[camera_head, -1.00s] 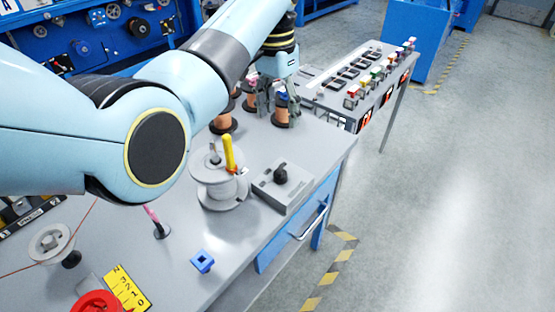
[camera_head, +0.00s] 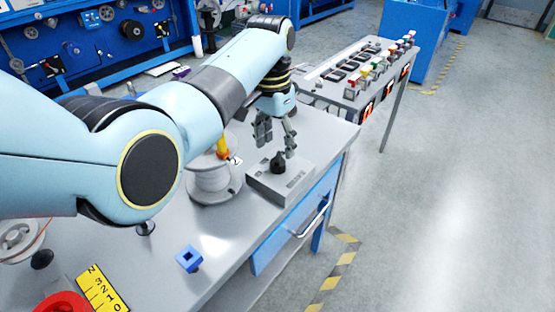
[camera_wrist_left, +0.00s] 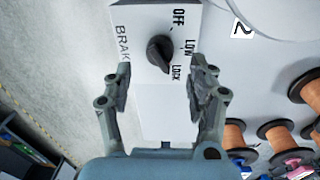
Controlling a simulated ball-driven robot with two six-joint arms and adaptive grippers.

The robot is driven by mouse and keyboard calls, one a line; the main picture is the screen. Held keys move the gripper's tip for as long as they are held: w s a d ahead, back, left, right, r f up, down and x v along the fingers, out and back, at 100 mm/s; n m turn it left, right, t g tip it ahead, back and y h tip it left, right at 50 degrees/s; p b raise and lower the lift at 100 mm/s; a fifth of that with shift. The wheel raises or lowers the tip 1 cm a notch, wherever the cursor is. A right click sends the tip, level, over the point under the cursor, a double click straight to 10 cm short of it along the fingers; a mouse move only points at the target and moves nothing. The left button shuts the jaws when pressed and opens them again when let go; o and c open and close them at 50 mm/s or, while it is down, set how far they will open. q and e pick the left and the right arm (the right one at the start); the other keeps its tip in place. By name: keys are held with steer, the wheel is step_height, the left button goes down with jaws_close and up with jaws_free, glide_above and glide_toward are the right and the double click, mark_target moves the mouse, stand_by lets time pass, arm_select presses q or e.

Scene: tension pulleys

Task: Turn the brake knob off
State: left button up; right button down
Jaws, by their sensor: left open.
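The brake box (camera_head: 266,183) is a grey box on the table near its right edge. Its black brake knob (camera_head: 278,162) stands on top. In the left wrist view, the knob (camera_wrist_left: 160,52) sits beside the labels OFF, LOW and LOCK, and its narrow end appears to point towards LOCK. My left gripper (camera_head: 277,143) is open and empty just above the knob, fingers pointing down. In the left wrist view, its fingers (camera_wrist_left: 158,80) spread either side of the box, with the knob ahead between them. My right gripper is not in view.
A white spool (camera_head: 214,184) with a yellow-orange handle stands left of the box. A blue block (camera_head: 189,259) and a yellow number plate (camera_head: 100,290) lie nearer. Copper spools (camera_wrist_left: 276,132) stand at the right in the wrist view. A button console (camera_head: 360,75) is behind.

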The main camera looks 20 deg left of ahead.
mark_target(278, 157)
arm_select(q)
step_height(278, 157, down, 5)
steer(key=shift+d+r+b, duration=0.1)
steer(key=shift+d+b, duration=0.05)
steer(key=shift+b, duration=0.25)
steer(key=shift+c, duration=0.4)
steer(key=c, duration=1.1)
steer(key=shift+o, duration=0.2)
